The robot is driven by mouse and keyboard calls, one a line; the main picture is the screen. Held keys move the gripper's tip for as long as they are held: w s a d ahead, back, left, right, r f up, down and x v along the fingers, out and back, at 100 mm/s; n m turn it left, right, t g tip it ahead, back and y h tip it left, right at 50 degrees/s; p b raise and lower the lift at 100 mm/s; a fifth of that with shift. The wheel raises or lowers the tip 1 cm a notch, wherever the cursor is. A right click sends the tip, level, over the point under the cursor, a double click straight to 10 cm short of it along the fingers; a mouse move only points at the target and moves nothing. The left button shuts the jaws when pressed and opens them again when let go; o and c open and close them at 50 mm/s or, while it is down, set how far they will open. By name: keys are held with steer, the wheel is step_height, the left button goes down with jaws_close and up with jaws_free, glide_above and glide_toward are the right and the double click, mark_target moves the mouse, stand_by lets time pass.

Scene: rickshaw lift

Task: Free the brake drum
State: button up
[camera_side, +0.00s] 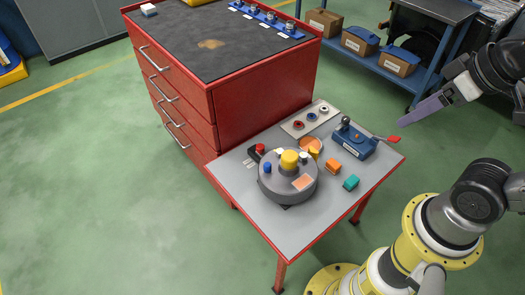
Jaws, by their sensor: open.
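The brake drum, a grey round body (275,190), sits on the small grey-topped table. A yellow cap (289,159) stands at its centre, with a blue knob (267,168) and a white knob (304,158) near it. An orange patch (303,183) is on its front right. A dark part with a red top (260,148) is at its back left; whether they touch is unclear. My gripper (402,120), with long lavender fingers, is at the right, apart from the drum and over the area beyond the table's right corner. It is open and looks empty; the gap between the fingers is hard to see.
A blue device (355,141) with a red-ended lever stands right of the drum. Orange blocks (333,166) and a teal block (351,182) lie nearby. A plate with knobs (311,118) is behind. A red cabinet (255,105) rises at the left. The table's front is clear.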

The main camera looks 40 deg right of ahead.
steer(key=c, duration=0.4)
steer(key=shift+w+n, duration=0.1)
steer(key=shift+n, duration=0.6)
steer(key=c, duration=0.3)
steer(key=shift+w+r+n, duration=0.25)
steer(key=shift+n, duration=0.45)
steer(key=shift+c, duration=1.2)
steer(key=w+r+n, duration=0.1)
steer(key=n, duration=0.1)
steer(key=w+r+n+t, duration=0.1)
steer(key=w+r+n, duration=0.1)
steer(key=w+r+n+t, duration=0.1)
steer(key=w+n, duration=0.1)
steer(key=n, duration=0.1)
steer(key=shift+w+d+r+h, duration=0.2)
steer(key=shift+w+d+h, duration=0.1)
steer(key=shift+d, duration=0.1)
jaws_close()
steer(key=w+n, duration=1.1)
steer(key=w, duration=0.4)
steer(key=w+a+f+n, duration=0.3)
steer(key=w+f+n, duration=0.6)
steer(key=w+f, duration=0.3)
step_height(320, 180, down, 25)
steer(key=w+a+n+g, duration=0.2)
steer(key=a+n+g, duration=0.1)
steer(key=g, duration=0.1)
steer(key=shift+w+n+g, duration=0.25)
steer(key=shift+n+g, duration=0.05)
steer(key=shift+g, duration=0.1)
